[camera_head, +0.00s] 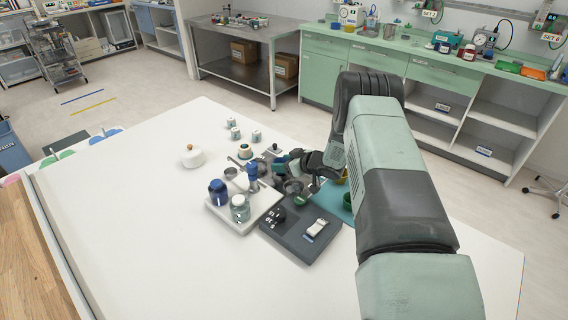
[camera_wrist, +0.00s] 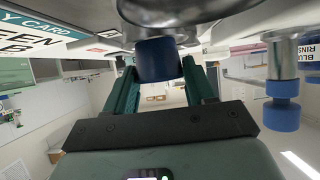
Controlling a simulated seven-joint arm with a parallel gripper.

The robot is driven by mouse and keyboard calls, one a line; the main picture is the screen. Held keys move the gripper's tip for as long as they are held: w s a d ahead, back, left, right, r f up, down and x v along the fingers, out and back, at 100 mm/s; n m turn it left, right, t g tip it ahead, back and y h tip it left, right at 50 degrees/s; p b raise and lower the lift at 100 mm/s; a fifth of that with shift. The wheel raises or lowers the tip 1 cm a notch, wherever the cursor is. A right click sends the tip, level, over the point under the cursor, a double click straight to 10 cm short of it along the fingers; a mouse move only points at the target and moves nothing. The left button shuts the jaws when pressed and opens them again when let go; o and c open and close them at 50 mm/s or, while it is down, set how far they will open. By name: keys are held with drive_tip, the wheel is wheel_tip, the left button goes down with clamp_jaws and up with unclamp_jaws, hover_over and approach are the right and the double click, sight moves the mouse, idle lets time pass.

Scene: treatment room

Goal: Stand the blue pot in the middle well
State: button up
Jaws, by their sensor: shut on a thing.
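In the wrist view my gripper (camera_wrist: 157,72) has its two green fingers closed on a blue cylinder, which I take to be the blue pot (camera_wrist: 157,58). A large shiny metal bowl shape lies right against it at the top of that view. In the head view my gripper (camera_head: 284,170) is low over the middle of the white table, among dark grey parts, and the held pot cannot be made out. A dark grey block (camera_head: 290,243) stands in front, with black knobs and a white switch. The middle well cannot be told apart.
A white tray (camera_head: 221,219) left of the block bears a dark blue jar (camera_head: 217,192), a glass jar (camera_head: 240,208) and a blue-and-silver post (camera_head: 252,176). Several small jars and a white round pot (camera_head: 192,157) stand behind. The table's left side is clear.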

drive_tip(key=shift+f, duration=0.6)
idle(0.6)
drive_tip(key=o, duration=0.7)
drive_tip(key=shift+o, duration=0.2)
drive_tip(key=shift+d, duration=0.1)
drive_tip(key=v, duration=1.1)
